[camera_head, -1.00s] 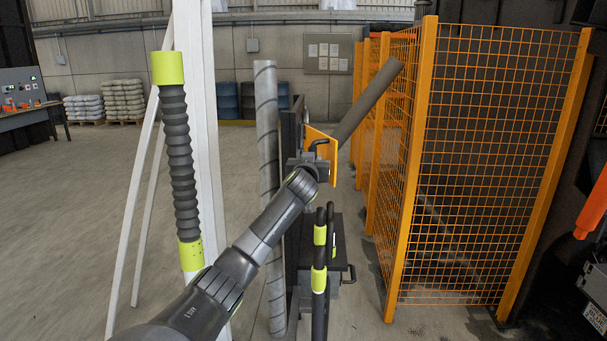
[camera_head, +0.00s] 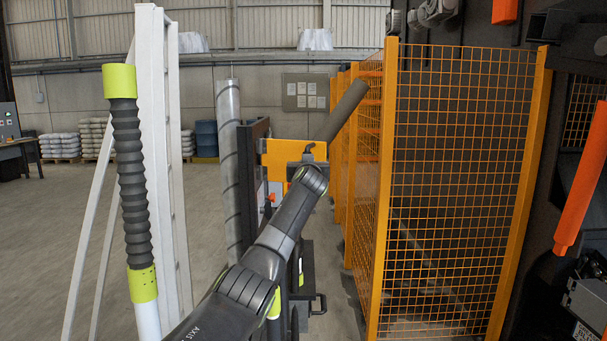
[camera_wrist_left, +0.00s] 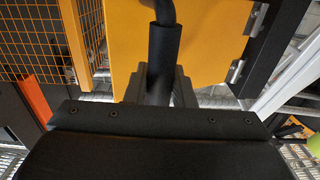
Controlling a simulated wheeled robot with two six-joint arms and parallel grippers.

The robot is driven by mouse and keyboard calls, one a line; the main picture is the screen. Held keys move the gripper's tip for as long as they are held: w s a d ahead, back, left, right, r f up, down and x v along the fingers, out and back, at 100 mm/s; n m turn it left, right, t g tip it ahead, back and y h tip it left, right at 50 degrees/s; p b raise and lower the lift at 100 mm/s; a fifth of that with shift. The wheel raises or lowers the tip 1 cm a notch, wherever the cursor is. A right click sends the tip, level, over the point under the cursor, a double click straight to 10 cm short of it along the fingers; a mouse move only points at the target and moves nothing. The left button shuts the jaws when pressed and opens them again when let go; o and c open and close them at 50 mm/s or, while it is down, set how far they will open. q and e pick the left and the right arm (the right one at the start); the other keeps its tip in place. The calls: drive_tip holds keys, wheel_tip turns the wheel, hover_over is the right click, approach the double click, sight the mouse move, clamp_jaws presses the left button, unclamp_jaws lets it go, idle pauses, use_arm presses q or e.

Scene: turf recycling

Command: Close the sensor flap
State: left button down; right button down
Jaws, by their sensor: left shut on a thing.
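The sensor flap is an orange-yellow panel (camera_head: 277,157) in the head view. It stands out to the right from a dark upright frame (camera_head: 246,190), and its broad face shows. In the wrist view the flap (camera_wrist_left: 215,60) fills the upper middle, with two metal hinges at its right edge by a dark post. My left gripper (camera_head: 308,165) is at the flap's right part, shut on its black bar handle (camera_wrist_left: 163,58). The fingers (camera_wrist_left: 158,84) show on both sides of the handle in the wrist view. The arm hides the flap's lower part. My right gripper is not in view.
An orange mesh fence (camera_head: 455,190) stands close on the right. A grey spiral-banded pipe (camera_head: 229,170) and a ribbed black hose (camera_head: 131,180) by a white frame (camera_head: 160,150) stand on the left. Open floor lies left.

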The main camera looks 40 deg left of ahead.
use_arm(q)
drive_tip(key=shift+w, duration=0.15)
drive_tip(key=shift+d+r, duration=0.1)
drive_tip(key=shift+r, duration=0.05)
drive_tip(key=shift+w, duration=0.25)
drive_tip(key=shift+w+a, duration=0.2)
drive_tip(key=shift+w, duration=1.4)
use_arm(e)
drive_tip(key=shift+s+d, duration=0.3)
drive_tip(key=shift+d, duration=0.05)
use_arm(q)
drive_tip(key=shift+w, duration=0.15)
drive_tip(key=c, duration=1.3)
unclamp_jaws()
drive_tip(key=shift+w, duration=0.1)
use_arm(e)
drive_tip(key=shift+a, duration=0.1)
